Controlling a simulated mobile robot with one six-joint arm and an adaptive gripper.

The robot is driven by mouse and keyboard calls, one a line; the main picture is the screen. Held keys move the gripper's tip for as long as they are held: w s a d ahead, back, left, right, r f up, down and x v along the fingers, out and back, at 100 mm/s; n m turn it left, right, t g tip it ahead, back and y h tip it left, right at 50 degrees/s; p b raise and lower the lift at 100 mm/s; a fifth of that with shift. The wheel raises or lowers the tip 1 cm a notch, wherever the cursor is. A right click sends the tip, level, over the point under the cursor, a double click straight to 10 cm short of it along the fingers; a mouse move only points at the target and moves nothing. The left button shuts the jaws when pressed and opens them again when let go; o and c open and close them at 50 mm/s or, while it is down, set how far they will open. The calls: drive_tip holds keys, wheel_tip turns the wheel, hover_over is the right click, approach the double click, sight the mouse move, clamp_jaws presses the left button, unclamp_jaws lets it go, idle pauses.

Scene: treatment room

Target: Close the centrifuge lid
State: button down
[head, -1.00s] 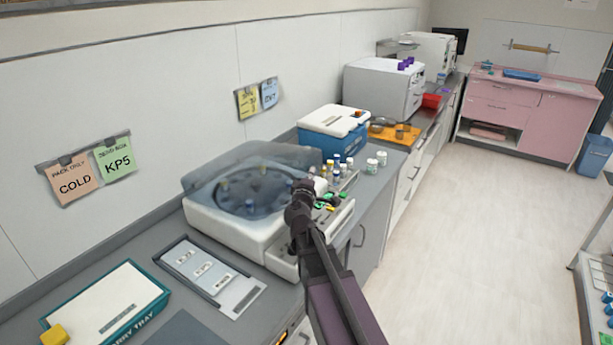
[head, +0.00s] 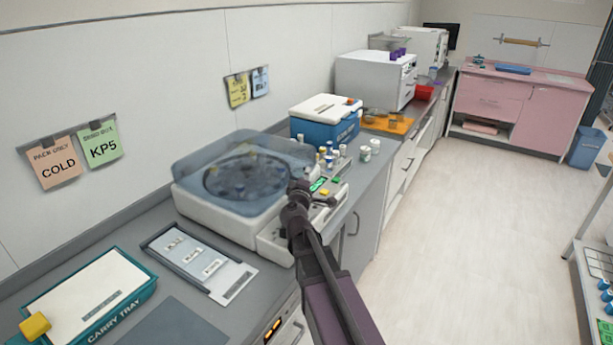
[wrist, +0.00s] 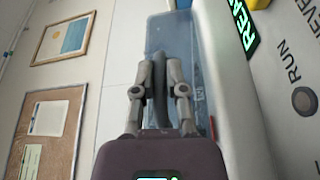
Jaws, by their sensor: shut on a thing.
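The centrifuge (head: 215,212) is a white box on the grey counter in the head view. Its translucent blue-grey lid (head: 196,156) lies low over the dark round rotor (head: 240,182), which shows through it. I cannot tell whether a gap is left between lid and body. My gripper (head: 297,190) is at the lid's front right edge. In the wrist view my gripper (wrist: 160,75) is shut on a dark bar-like lid handle (wrist: 150,98), with the bluish lid (wrist: 172,32) behind it. My gripper hides part of the lid's front edge in the head view.
Small capped bottles (head: 366,152) stand right of the centrifuge, before a blue-and-white cooler box (head: 325,120). A rack with labelled slides (head: 198,262) and a carry tray (head: 90,300) lie at the near left.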

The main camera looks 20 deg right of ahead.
drive_tip(key=shift+s+f, duration=0.1)
drive_tip(key=shift+f, duration=0.05)
drive_tip(key=c, duration=1.1)
unclamp_jaws()
drive_tip(key=shift+o, duration=0.7)
drive_tip(key=shift+w+a+f, duration=0.1)
drive_tip(key=shift+w+f, duration=0.05)
drive_tip(key=shift+w, duration=0.05)
drive_tip(key=shift+w+r, duration=0.1)
drive_tip(key=shift+r, duration=0.15)
